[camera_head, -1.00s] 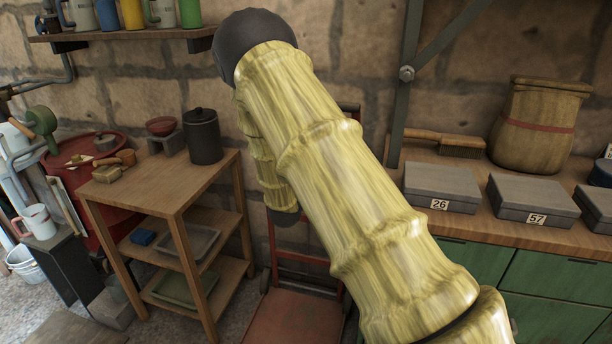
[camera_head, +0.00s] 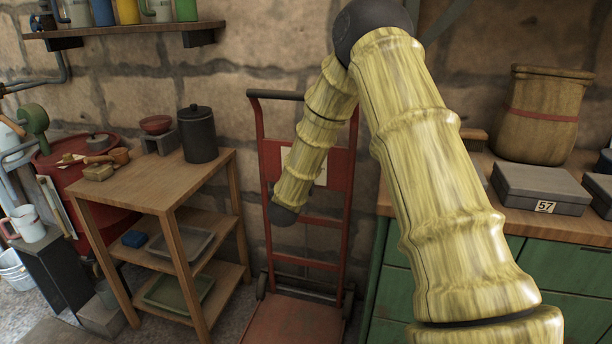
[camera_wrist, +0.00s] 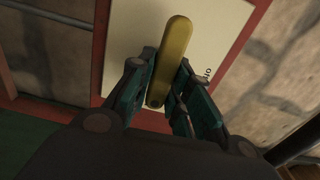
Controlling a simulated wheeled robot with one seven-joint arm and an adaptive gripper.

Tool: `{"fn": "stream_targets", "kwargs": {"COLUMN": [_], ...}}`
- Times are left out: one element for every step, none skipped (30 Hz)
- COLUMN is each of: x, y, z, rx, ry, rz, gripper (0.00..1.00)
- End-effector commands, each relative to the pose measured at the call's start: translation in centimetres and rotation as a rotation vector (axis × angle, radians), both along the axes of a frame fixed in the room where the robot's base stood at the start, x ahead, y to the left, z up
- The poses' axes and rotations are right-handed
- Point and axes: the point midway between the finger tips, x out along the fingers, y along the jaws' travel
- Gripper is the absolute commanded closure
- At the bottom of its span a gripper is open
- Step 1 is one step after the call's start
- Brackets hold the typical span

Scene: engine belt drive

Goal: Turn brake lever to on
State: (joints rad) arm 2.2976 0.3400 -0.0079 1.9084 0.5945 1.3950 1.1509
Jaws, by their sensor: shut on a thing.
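The brake lever (camera_wrist: 172,55) is a yellow bar with rounded ends, in front of a cream plate (camera_wrist: 122,40) in the wrist view. It points up and slightly right there. My gripper (camera_wrist: 158,83) has its teal fingers on either side of the lever's lower part and is shut on it. Dark lettering shows on the plate right of the lever, only partly readable. In the head view, part of a pale plate (camera_head: 288,160) shows on a red upright frame (camera_head: 268,165) behind my arm. The lever and my gripper are hidden there.
A wooden shelf table (camera_head: 160,185) with a dark canister (camera_head: 198,135) stands left of the red frame. A green cabinet (camera_head: 565,270) with a wooden top, grey box (camera_head: 540,188) and tan pot (camera_head: 540,115) stands right. A stone wall is behind.

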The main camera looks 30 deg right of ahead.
Motion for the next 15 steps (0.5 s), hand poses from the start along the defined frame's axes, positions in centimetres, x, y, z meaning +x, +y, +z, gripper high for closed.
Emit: {"fn": "stream_targets", "kwargs": {"x": [-0.02,-0.02,-0.02,-0.02,-0.03,-0.02,-0.02,-0.03,-0.03,-0.03,-0.03,-0.03,-0.03,-0.03,-0.03], "y": [-0.03,-0.03,-0.03,-0.03,-0.02,-0.02,-0.02,-0.02,-0.02,-0.02,-0.02,-0.02,-0.02,-0.02,-0.02], "z": [-0.2,-0.21,-0.21,-0.21,-0.2,-0.2,-0.2,-0.19,-0.19,-0.19,-0.18,-0.18,-0.18,-0.18,-0.18], "rx": [0.012,0.017,0.023,0.026,0.029,0.032,0.034,0.035,0.037,0.037,0.037,0.038,0.038,0.038,0.037], "ry": [-0.011,-0.017,-0.024,-0.028,-0.031,-0.034,-0.037,-0.038,-0.04,-0.041,-0.041,-0.041,-0.041,-0.041,-0.041], "rz": [-0.001,-0.001,-0.001,-0.001,0.0,0.0,0.0,0.0,0.0,0.0,0.0,0.0,0.0,0.0,0.0], "gripper": [1.0,1.0,1.0,1.0,1.0,1.0,1.0,1.0,1.0,1.0,1.0,1.0,1.0,1.0,1.0]}}
